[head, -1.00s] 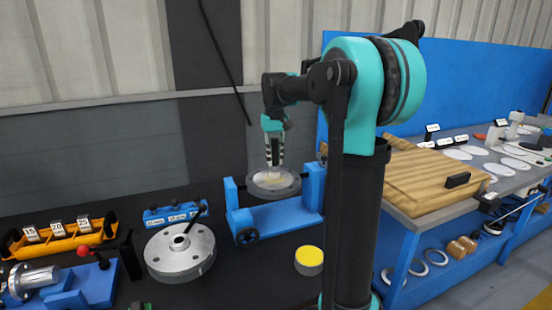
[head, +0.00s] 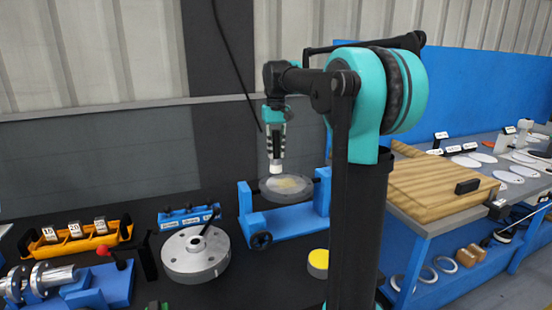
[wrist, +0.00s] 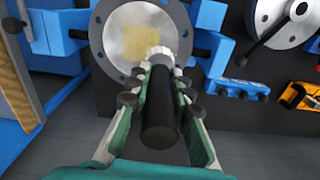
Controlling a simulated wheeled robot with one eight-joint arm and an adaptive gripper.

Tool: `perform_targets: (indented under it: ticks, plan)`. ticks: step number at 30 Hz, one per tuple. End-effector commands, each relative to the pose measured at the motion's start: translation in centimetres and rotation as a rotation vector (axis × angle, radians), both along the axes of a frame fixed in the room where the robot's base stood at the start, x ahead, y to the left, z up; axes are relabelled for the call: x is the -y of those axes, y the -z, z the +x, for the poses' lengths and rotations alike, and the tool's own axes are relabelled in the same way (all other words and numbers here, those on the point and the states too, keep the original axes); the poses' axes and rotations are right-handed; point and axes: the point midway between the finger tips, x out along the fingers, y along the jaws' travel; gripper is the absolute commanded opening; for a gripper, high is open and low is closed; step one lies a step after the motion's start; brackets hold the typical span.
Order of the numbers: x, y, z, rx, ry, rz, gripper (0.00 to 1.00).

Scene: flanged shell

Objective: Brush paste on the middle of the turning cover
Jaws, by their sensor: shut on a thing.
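The cover (head: 268,196) is a round grey flanged disc with bolt holes, held between the uprights of a blue stand (head: 287,221). A yellowish paste patch (head: 287,184) lies around its middle; the patch also shows in the wrist view (wrist: 130,52). My gripper (head: 275,150) is shut on a brush, whose black handle (wrist: 160,115) lies between the fingers in the wrist view. The brush's pale tip (head: 276,167) points down and appears a little above the cover, apart from it. In the wrist view the tip partly hides the cover's lower edge.
A round yellow-topped pot (head: 318,260) stands in front of the stand. A flanged metal disc with a black lever (head: 196,252) and an orange rack (head: 75,238) are to the left. A side bench with a wooden board (head: 440,180) stands right.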

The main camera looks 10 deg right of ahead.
Motion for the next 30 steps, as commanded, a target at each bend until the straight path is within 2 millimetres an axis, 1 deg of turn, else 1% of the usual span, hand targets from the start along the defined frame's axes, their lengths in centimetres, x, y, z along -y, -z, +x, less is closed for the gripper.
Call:
perform_targets:
  ticks: [6, 10, 30]
  plan:
    - [0.0, -2.0, 0.1, 0.0, 0.001, 0.0, 0.0]
    - [0.0, -2.7, 0.1, 0.0, 0.001, 0.0, 0.0]
    - [0.1, -2.8, 0.1, 0.0, 0.001, 0.0, 0.0]
